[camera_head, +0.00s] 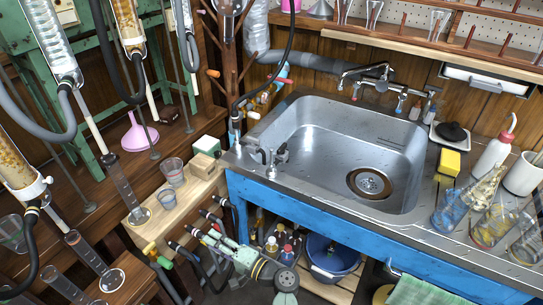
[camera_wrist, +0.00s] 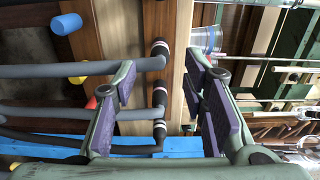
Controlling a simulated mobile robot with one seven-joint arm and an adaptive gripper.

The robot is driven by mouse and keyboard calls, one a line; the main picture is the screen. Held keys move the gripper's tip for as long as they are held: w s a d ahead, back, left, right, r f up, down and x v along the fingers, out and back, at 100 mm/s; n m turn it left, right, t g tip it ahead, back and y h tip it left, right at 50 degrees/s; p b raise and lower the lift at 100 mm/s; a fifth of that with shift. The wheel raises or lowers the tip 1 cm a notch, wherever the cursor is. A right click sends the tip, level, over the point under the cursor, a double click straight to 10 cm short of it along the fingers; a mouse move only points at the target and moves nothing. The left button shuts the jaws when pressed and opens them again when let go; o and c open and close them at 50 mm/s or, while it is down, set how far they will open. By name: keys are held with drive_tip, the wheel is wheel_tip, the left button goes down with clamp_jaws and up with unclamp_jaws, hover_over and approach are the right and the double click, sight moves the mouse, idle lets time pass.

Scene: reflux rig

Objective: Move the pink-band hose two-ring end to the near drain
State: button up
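My gripper (camera_head: 215,243) is low in front of the wooden block left of the sink. In the wrist view my gripper (camera_wrist: 161,72) is open, its purple pads apart and touching nothing visible. Several dark hoses with bent, banded ends meet the wooden block between and beyond the fingers. The pink-band hose end (camera_wrist: 159,96) appears to be the middle one, with pale-banded ends on either side. I cannot count its rings. Small metal fittings (camera_head: 272,171) stand on the sink's left rim; I cannot tell whether one is the near drain.
The sink (camera_head: 340,125) in a blue-framed bench is right of my gripper. Two beakers (camera_head: 172,171) stand on the block. Glass columns and grey hoses crowd the left. A blue bucket (camera_head: 333,256) and bottles sit under the bench. Coloured-tip pegs (camera_wrist: 66,24) show in the wrist view.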

sight(203, 236)
drive_tip(key=shift+b+x, duration=0.55)
drive_tip(key=shift+x, duration=2.5)
drive_tip(key=shift+c, duration=0.3)
clamp_jaws()
drive_tip(key=shift+d, duration=0.15)
drive_tip(key=shift+b+v, duration=0.3)
drive_tip(key=shift+v, duration=2.55)
